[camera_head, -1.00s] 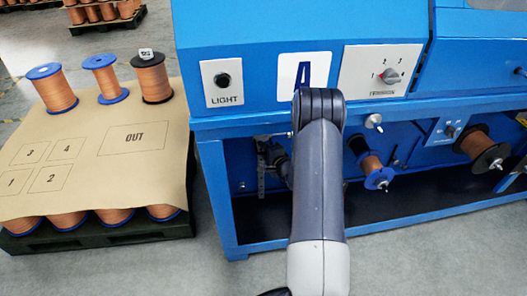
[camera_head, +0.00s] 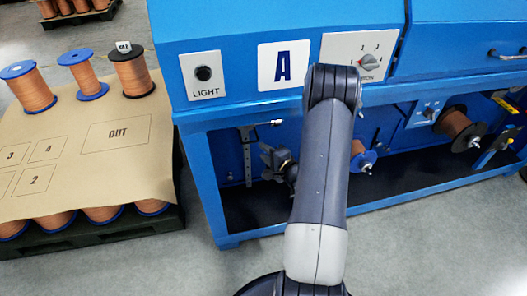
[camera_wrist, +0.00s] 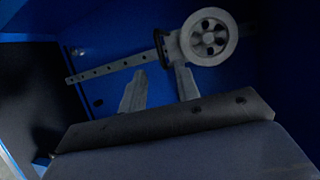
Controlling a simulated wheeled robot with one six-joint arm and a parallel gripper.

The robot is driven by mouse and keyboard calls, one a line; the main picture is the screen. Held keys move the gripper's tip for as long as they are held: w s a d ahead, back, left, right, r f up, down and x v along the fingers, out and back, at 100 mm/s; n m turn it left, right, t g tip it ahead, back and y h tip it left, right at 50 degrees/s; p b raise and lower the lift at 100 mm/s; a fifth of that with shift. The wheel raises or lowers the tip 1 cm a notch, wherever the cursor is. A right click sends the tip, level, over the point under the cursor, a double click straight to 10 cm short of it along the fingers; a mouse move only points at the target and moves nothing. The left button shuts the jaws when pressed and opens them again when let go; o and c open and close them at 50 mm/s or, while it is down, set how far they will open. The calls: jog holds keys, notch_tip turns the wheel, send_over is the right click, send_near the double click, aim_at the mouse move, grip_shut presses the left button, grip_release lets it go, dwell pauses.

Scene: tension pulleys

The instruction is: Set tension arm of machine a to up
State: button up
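Machine A is the blue cabinet with the letter A plate (camera_head: 285,66) on its front. In the wrist view, the tension arm (camera_wrist: 112,68) is a grey perforated bar running up to the right, with a spoked pulley wheel (camera_wrist: 209,37) near its upper right end. In the head view, a perforated bar (camera_head: 246,155) hangs inside the open lower bay. My gripper (camera_wrist: 159,82) is open, its two fingers apart just below the bar and wheel, with nothing between them. Whether a finger touches the bar, I cannot tell. In the head view, my gripper (camera_head: 276,162) is small and dark beside the bar.
The machine's blue lower frame (camera_head: 209,190) borders the bay. A LIGHT button (camera_head: 203,75) and a rotary knob (camera_head: 369,62) sit above. Copper spools (camera_head: 456,130) are mounted at right. A pallet with a cardboard sheet (camera_head: 75,160) and spools stands at left.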

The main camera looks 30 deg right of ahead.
jog(key=b+x, duration=0.2)
jog(key=x, duration=0.8)
jog(key=shift+w+f, duration=0.35)
jog(key=shift+f, duration=0.05)
